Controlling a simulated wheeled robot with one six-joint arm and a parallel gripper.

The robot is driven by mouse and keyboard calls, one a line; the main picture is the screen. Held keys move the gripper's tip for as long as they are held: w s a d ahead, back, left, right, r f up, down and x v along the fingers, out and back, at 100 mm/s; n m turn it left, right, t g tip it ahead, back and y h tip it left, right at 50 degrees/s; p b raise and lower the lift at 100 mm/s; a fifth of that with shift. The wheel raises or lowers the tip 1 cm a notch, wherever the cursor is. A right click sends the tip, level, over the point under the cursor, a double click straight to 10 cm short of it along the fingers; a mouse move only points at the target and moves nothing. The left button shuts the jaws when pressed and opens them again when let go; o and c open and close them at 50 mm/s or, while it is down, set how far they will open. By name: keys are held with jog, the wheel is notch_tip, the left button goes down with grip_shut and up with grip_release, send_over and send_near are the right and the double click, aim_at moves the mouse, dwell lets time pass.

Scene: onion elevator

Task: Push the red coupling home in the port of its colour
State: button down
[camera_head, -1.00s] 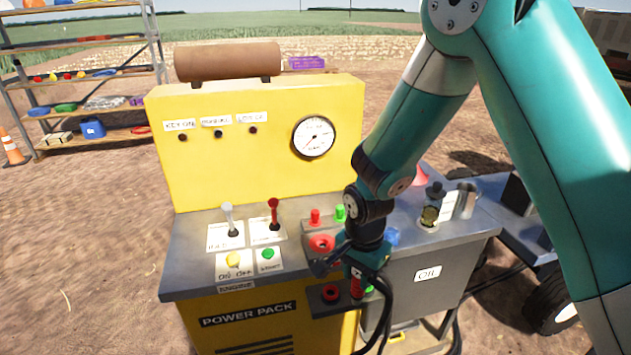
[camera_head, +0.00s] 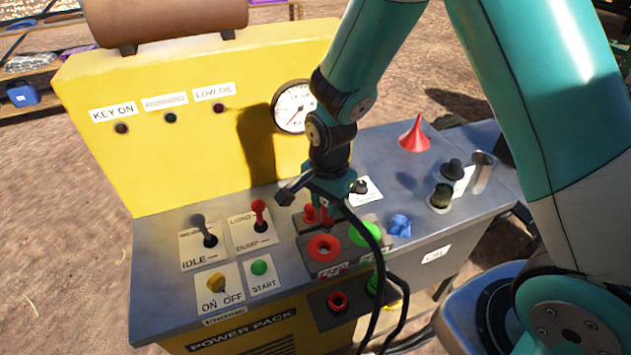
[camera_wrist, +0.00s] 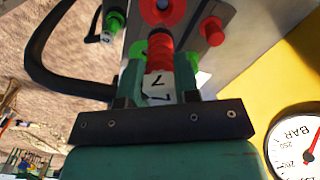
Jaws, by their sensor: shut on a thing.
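My gripper (camera_head: 325,198) is shut on the red coupling (camera_wrist: 160,48), with a black hose hanging from the gripper area. In the head view the coupling is above the back of the port block, apart from the red port (camera_head: 323,248). The red port, a red ring with a dark hole, also shows at the top of the wrist view (camera_wrist: 163,8). The green port (camera_head: 366,235) is to its right in the head view; in the wrist view green shows behind the held coupling. The coupling's lower end is hard to make out in the head view.
A lower holder carries a red ring (camera_head: 338,301) and a green part (camera_head: 373,284). A red knob (camera_wrist: 212,31) stands behind the red port. Levers, a red funnel (camera_head: 415,136) and a blue item (camera_head: 399,226) stand on the deck; the yellow panel (camera_head: 190,150) rises behind.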

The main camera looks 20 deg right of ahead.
aim_at(324, 231)
jog(key=shift+w+f, duration=0.2)
jog(key=shift+w, duration=0.1)
notch_tip(324, 231, down, 6)
jog(key=b, duration=0.5)
jog(key=shift+a+r, duration=0.1)
jog(key=shift+r, duration=0.05)
jog(key=shift+s+a, duration=0.15)
dwell(0.4)
jog(key=shift+f+b, duration=0.4)
jog(key=shift+f, duration=0.4)
dwell(1.1)
jog(key=shift+f, duration=0.35)
